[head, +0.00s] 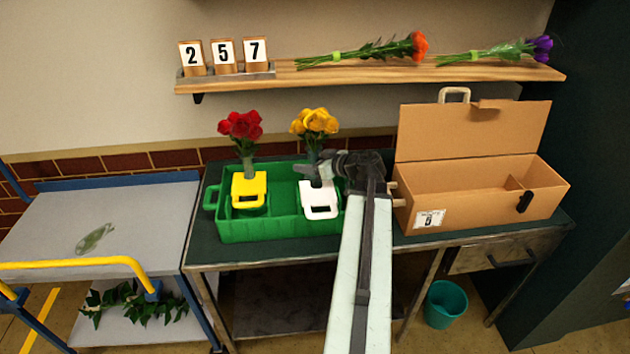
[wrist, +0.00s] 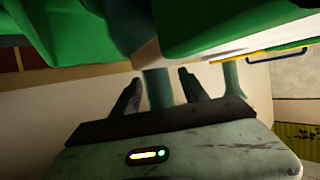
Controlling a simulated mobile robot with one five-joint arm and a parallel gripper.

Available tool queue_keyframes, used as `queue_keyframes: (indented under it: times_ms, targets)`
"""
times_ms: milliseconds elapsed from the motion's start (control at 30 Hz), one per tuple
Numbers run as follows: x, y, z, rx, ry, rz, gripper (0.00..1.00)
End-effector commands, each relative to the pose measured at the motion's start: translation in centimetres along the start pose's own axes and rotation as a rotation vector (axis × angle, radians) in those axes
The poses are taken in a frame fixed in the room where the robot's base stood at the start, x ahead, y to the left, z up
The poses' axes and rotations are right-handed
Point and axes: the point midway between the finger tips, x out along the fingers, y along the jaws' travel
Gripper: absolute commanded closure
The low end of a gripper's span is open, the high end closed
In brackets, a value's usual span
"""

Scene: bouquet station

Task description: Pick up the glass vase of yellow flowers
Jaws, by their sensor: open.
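The glass vase (head: 313,156) of yellow flowers (head: 314,121) stands upright in the green crate (head: 262,229), with a white handled collar (head: 319,212) at its lower part. My gripper (head: 316,170) is at the vase's neck, just above the white collar, and partly covers it. In the wrist view the open fingers (wrist: 159,77) stand on either side of the vase's greenish glass (wrist: 157,92). I cannot tell whether either finger touches it. The flowers are out of the wrist view.
A vase of red flowers (head: 241,126) with a yellow collar (head: 249,187) stands close by on the left in the crate. An open cardboard box (head: 470,208) is right of my arm. A shelf (head: 480,73) with number cards and two bouquets runs above. A grey cart (head: 60,225) is at left.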

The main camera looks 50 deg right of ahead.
Motion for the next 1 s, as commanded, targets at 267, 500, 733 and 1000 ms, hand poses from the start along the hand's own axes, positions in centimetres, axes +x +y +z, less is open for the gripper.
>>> queue_keyframes:
  times_ms: [267,500,733,1000]
  targets:
    - [0.3,-0.05,-0.09,0.0,0.0,0.0,0.65]
    - [0.31,-0.08,-0.1,0.0,0.0,-0.001,1.0]
    - [0.32,-0.1,-0.1,0.0,0.0,-0.001,1.0]
    - [0.34,-0.13,-0.1,0.0,0.0,-0.002,1.0]
